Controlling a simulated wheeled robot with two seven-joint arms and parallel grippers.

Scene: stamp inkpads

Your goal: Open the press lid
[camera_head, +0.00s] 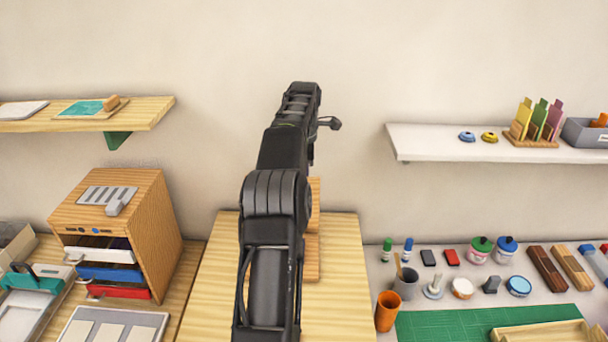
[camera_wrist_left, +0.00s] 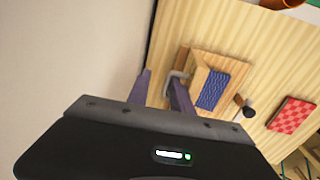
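The wooden press (camera_wrist_left: 228,67) lies on the wooden table in the left wrist view, with a blue textured pad (camera_wrist_left: 212,91) exposed. Its lid (camera_wrist_left: 199,74) seems to stand raised at the side near my gripper, with a grey metal handle (camera_wrist_left: 172,84) on it. In the head view my left arm covers most of the press, and only a wooden strip of the lid (camera_head: 315,205) and of the base (camera_head: 312,262) shows. My right gripper is not in view.
A drawer box (camera_head: 150,225) stands left. An orange cup (camera_head: 388,311), stamps and a green mat (camera_head: 450,323) are right. Shelves (camera_head: 145,115) (camera_head: 430,143) flank the arm.

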